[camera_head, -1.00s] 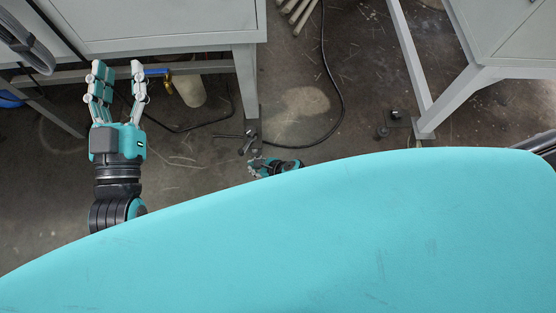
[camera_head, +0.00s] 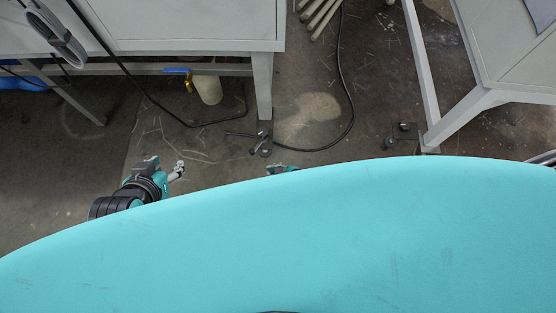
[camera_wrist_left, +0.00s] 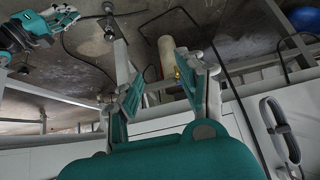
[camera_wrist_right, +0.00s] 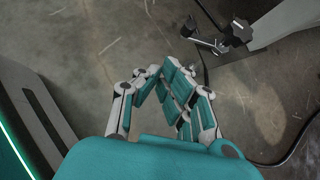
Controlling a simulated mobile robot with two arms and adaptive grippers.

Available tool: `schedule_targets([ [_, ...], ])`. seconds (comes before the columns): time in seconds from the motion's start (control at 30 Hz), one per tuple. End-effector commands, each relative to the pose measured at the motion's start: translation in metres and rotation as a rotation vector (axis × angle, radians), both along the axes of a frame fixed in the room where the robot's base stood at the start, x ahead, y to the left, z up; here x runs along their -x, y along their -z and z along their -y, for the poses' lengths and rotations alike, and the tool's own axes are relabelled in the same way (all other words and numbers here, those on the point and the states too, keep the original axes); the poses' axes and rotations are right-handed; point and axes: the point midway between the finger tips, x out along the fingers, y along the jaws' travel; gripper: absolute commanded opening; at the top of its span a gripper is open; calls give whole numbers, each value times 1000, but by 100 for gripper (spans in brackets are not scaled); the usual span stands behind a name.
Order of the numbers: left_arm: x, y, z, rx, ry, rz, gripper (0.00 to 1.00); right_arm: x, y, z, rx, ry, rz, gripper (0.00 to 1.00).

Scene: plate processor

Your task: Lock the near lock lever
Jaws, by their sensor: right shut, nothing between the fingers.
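I cannot make out the near lock lever for certain in any view. My left gripper (camera_head: 176,172) is low at the left in the head view, above the floor and partly hidden by its wrist. In the left wrist view its fingers (camera_wrist_left: 160,72) are spread, with nothing between them. My right gripper (camera_head: 282,168) barely shows over the edge of my teal body in the head view. In the right wrist view its fingers (camera_wrist_right: 160,72) are drawn together and empty, over bare floor.
A grey cabinet (camera_head: 190,22) on legs stands ahead at the left. Under it are a blue-handled valve (camera_head: 178,70) and a pale cylinder (camera_head: 208,90). A grey looped cable (camera_head: 55,35) hangs at the left. Another grey frame (camera_head: 510,60) stands right. A black cable (camera_head: 348,100) crosses the floor between.

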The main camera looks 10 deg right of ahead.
Motion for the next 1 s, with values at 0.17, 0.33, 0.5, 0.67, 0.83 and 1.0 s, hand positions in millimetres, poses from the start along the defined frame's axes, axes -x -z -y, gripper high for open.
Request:
schedule_targets([
  [0.17, 37, 10, -12, -41, -15, -190, 40, 10, -14, 5, 0, -1, -1, 0],
  [0.33, 62, 16, -20, -66, -26, -313, 40, 17, -21, 10, 1, 0, -1, 0],
  [0.5, 74, 18, -23, -76, -30, -366, 40, 20, -23, 11, 1, -1, 0, 0],
  [0.67, 75, 19, -24, -77, -30, -373, 40, 20, -23, 12, 1, 0, -1, 0],
  [0.83, 75, 19, -24, -77, -30, -372, 40, 20, -23, 12, 0, 0, 0, 0],
  [1.0, 75, 19, -23, -77, -30, -372, 40, 20, -23, 11, 0, 0, 0, 0],
])
